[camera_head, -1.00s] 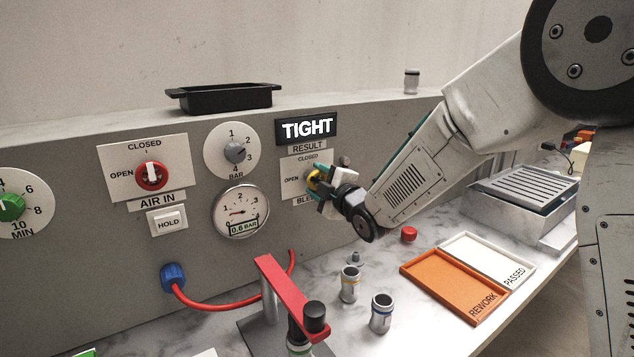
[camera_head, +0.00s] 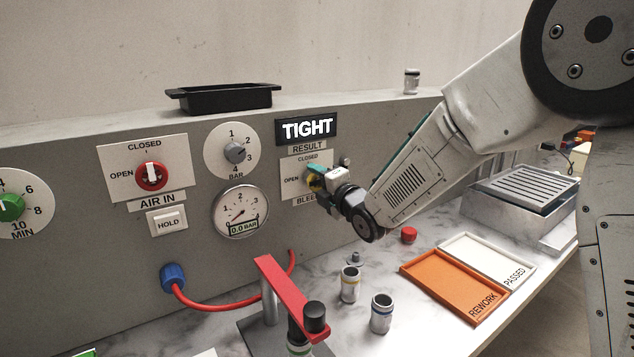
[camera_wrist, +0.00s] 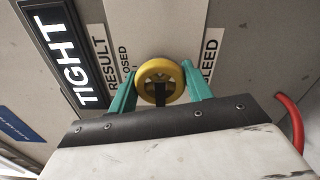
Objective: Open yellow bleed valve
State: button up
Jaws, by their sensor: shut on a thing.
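The yellow bleed valve (camera_wrist: 160,70) is a round knob on the grey panel. It shows between my gripper's teal fingers in the wrist view. My gripper (camera_head: 318,184) is shut on the yellow valve, with a finger on each side of it. In the head view the valve (camera_head: 313,182) is mostly hidden by my gripper. Its white plate (camera_head: 292,166) reads CLOSED at the top and OPEN at the left. The pressure gauge (camera_head: 239,212) reads 0.0 BAR.
A lit TIGHT display (camera_head: 307,129) sits above the valve. The red AIR IN knob (camera_head: 151,176) is further left. A red clamp lever (camera_head: 290,297), several small castings, an orange REWORK tray (camera_head: 408,272) and a white PASSED tray (camera_head: 526,264) stand on the marble bench below.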

jog(key=shift+s+a+f, duration=0.1)
jog(key=shift+f, duration=0.05)
jog(key=o, duration=1)
jog(key=shift+s+d, duration=0.2)
jog(key=shift+d, duration=0.05)
jog(key=v, duration=0.7)
jog(key=shift+s, duration=0.1)
